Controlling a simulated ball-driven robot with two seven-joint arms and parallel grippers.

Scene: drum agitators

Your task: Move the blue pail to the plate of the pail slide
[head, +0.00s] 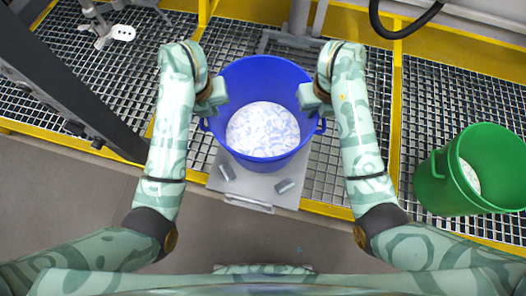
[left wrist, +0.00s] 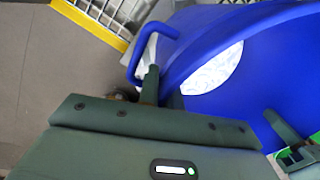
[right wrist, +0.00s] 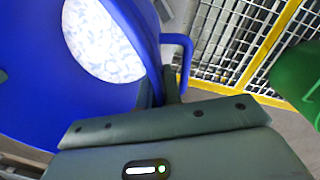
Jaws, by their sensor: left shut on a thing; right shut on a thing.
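The blue pail (head: 264,78) is upright in the middle of the head view, with pale patterned contents inside. My left gripper (head: 212,98) is shut on its left side by the handle, and my right gripper (head: 312,97) is shut on its right side. The pail also fills much of the left wrist view (left wrist: 215,45) and the right wrist view (right wrist: 40,100), with a handle beside the fingers in each. Below the pail is the grey plate of the pail slide (head: 262,187), with a front handle. The pail hides most of the plate; I cannot tell whether they touch.
A green pail (head: 436,185) stands at the right on the grating (head: 445,95). Yellow rails (head: 397,110) frame the grating sections. A dark beam (head: 60,80) slants across the left. A grey post (head: 299,18) rises behind the blue pail, and a black hose hangs at the top right.

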